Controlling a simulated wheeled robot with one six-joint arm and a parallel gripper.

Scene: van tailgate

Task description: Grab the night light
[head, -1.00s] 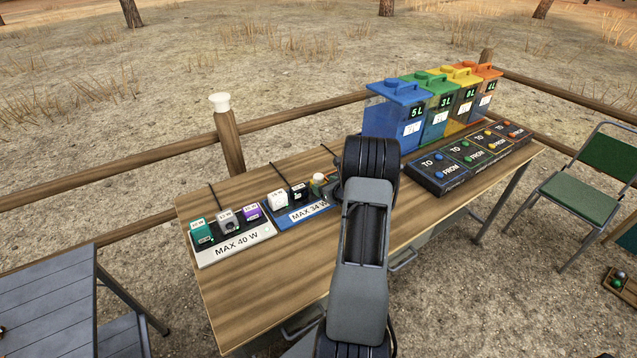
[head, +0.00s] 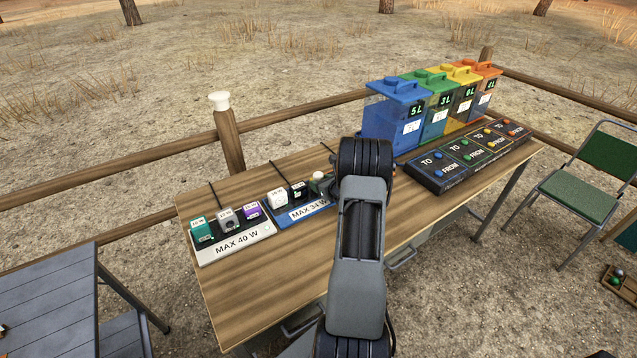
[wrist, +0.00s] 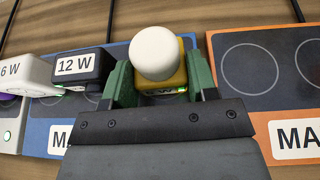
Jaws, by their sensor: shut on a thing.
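The night light has a white dome (wrist: 155,53) on a yellow base (wrist: 170,84). It stands upright on the blue "MAX 34 W" board (head: 303,214), at the board's right end. In the head view, the dome of the night light (head: 318,177) shows just left of my arm. My gripper (wrist: 158,82) has its green fingers on either side of the yellow base and is shut on it. A small green light glows at the front of the base. In the head view my own arm hides most of the gripper.
A dark "12 W" plug (wrist: 83,66) sits close to the left finger. An orange board (wrist: 270,98) with empty circles lies to the right. The white "MAX 40 W" board (head: 235,244) holds several plugs. Colored tanks and a dark button panel (head: 440,180) stand further right.

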